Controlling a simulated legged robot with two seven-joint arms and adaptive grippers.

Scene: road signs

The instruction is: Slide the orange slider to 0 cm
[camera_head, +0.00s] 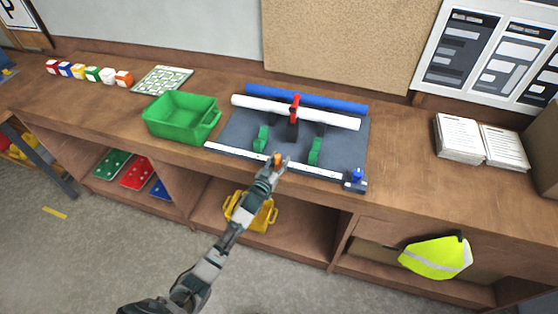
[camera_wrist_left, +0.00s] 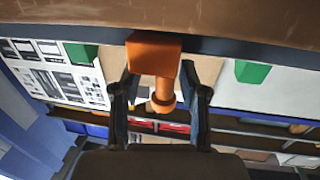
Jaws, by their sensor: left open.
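The orange slider (camera_head: 277,158) sits on a white scale rail (camera_head: 322,172) along the front edge of a dark grey board (camera_head: 240,131), near the middle of the rail. Its figures are too small to read. My left gripper (camera_head: 273,167) is at the slider, coming from the front. In the left wrist view the slider's orange block and knob (camera_wrist_left: 162,88) show between the two open fingers (camera_wrist_left: 160,110). I see gaps beside the knob, and cannot tell of any contact. My right gripper is in no view.
A blue knob piece (camera_head: 356,175) stands at the rail's right end. Green uprights (camera_head: 315,151), a red-handled part (camera_head: 295,103), a white tube (camera_head: 330,118) and a blue tube (camera_head: 320,101) are on the board. A green bin (camera_head: 177,126) is left; paper stacks (camera_head: 459,138) are right.

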